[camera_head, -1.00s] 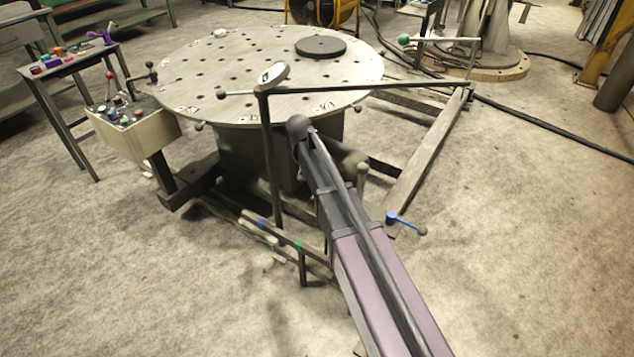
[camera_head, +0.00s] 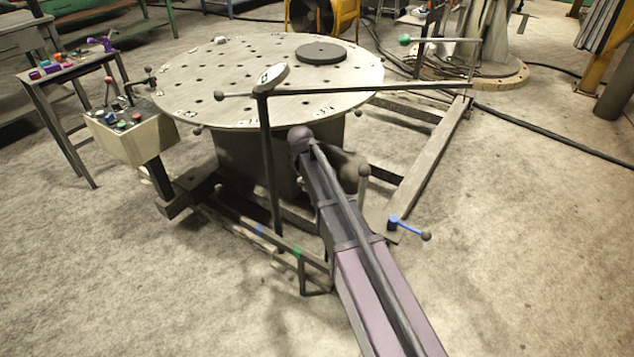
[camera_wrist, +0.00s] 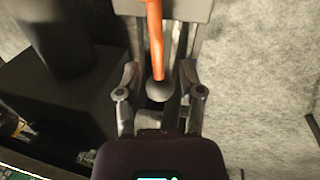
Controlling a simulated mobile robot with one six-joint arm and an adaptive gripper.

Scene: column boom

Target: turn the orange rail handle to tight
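The orange rail handle (camera_wrist: 154,40) shows in the wrist view as an orange rod coming down from the top, ending in a dark ball (camera_wrist: 158,90). My gripper (camera_wrist: 159,76) is open, with one finger on each side of the rod and ball. A gap shows between the ball and each finger, so I see no grip on it. In the head view the orange handle and my gripper are hidden, and my purple arm reaches in from the bottom.
A round perforated table (camera_head: 200,85) with a dark disc (camera_head: 320,53) stands ahead. A post with a long horizontal bar (camera_head: 380,88) rises before it. A blue handle (camera_head: 408,227) sits on the frame right of my arm. A control box (camera_head: 135,138) stands left. Right floor is mostly open.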

